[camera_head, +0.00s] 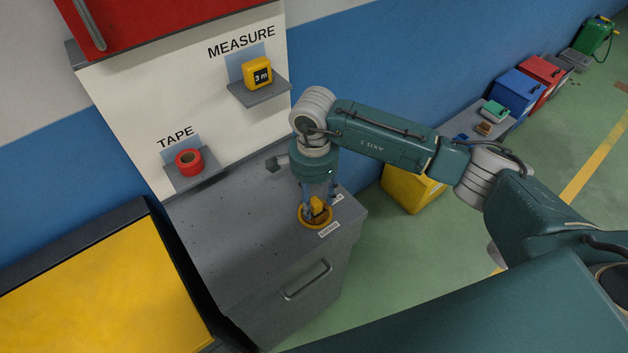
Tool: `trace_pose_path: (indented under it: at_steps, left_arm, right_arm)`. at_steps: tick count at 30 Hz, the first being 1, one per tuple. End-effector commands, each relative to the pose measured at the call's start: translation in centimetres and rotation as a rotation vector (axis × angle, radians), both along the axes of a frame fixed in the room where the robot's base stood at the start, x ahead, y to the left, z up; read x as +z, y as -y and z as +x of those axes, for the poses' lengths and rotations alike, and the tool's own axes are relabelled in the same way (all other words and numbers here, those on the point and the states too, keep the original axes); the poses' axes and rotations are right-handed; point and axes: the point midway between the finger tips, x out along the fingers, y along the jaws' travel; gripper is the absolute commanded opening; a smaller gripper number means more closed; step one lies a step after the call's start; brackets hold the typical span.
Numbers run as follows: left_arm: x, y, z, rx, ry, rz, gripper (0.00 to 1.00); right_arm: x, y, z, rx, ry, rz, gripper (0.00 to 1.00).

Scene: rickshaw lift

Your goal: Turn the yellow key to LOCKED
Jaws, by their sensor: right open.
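The yellow key (318,206) stands in a round yellow-rimmed lock (316,219) on the top of the grey cabinet, near its right front corner. A small white label (329,229) lies in front of the lock, and another is partly hidden behind it; the lettering is too small to read surely. My right gripper (319,205) points down over the lock with its fingers open around the key. I cannot tell whether a finger touches the key. My left gripper is not in view.
The grey cabinet (225,240) top is mostly clear. Behind it, a board holds a red tape roll (189,162) and a yellow tape measure (258,73) on small shelves. A yellow-topped cabinet (105,290) stands at left. A yellow box (410,190) is on the floor behind my right arm.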

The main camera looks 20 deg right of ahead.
Motion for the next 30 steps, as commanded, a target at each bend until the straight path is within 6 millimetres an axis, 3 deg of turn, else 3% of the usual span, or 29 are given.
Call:
trace_pose_path:
  at_steps: [6, 15, 22, 26, 30]
  left_arm:
    - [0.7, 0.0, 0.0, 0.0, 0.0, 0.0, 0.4]
    - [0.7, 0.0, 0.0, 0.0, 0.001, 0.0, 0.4]
    - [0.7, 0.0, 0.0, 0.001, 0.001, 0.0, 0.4]
    - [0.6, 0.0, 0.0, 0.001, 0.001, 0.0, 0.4]
    - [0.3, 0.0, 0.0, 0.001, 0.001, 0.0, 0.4]
  right_arm:
    - [-1.6, -0.1, 0.0, 0.0, 0.0, 0.001, 0.48]
    - [-1.9, 0.0, 0.0, 0.0, 0.002, 0.001, 0.48]
    - [-1.9, -0.1, 0.0, 0.0, 0.002, 0.002, 0.03]
    - [-1.9, 0.0, 0.0, -0.011, 0.002, 0.002, 0.01]
    - [-1.9, 0.1, 0.1, -0.163, 0.002, 0.001, 0.01]
